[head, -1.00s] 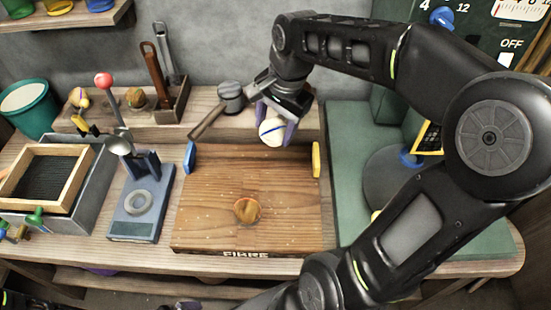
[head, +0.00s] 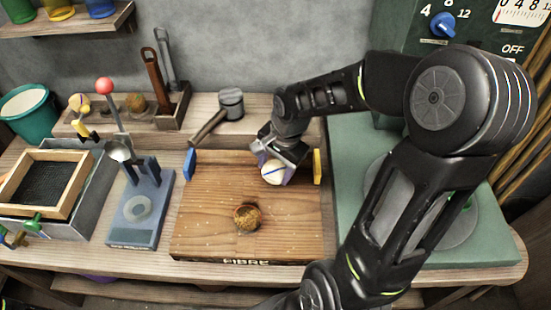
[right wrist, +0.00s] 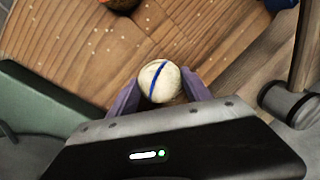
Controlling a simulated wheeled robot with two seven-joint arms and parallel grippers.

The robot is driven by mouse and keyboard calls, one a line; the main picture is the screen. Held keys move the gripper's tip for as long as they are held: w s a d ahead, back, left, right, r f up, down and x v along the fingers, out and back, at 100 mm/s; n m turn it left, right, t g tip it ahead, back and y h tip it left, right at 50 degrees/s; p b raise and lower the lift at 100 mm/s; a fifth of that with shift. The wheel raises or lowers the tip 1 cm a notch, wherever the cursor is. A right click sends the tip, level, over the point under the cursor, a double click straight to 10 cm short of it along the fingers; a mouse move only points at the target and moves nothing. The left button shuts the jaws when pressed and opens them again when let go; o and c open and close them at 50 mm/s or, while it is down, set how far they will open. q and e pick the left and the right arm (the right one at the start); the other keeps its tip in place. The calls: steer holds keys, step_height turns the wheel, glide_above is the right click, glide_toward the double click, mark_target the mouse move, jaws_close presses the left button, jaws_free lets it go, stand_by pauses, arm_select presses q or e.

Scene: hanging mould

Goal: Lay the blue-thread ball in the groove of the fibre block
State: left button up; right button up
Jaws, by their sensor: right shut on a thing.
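The blue-thread ball (head: 273,172) is cream with a dark blue stripe. My right gripper (head: 277,178) is shut on it, over the back right part of the fibre block (head: 205,220). In the right wrist view the ball (right wrist: 159,81) sits between the purple fingertips (right wrist: 160,92). The block is a wooden board marked FIBRE, with a round brown groove (head: 247,217) near its middle front. The groove is in front and to the left of the ball. Whether the ball touches the board I cannot tell. My left gripper is not in view.
A blue peg (head: 189,163) and a yellow peg (head: 317,166) stand at the block's back corners. A mallet (head: 222,112) lies behind it. A blue scale-like stand (head: 142,210) and a framed tray (head: 40,183) are to the left. The board's left half is clear.

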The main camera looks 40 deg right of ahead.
mark_target(276, 161)
steer(key=w+d+p, duration=0.1)
steer(key=w+d, duration=0.1)
steer(key=w, duration=0.1)
steer(key=shift+d, duration=0.35)
steer(key=shift+a+f, duration=0.1)
steer(key=shift+f, duration=0.5)
steer(key=shift+f, duration=0.1)
steer(key=shift+f+b, duration=0.3)
steer(key=shift+b, duration=0.1)
steer(key=o, duration=1.5)
steer(key=shift+s, duration=0.1)
steer(key=shift+c, duration=0.2)
steer(key=shift+r, duration=0.15)
steer(key=shift+r+p, duration=0.45)
steer(key=shift+r, duration=0.05)
step_height(276, 161, up, 11)
steer(key=s, duration=0.2)
steer(key=shift+d+r, duration=0.15)
steer(key=shift+d, duration=0.15)
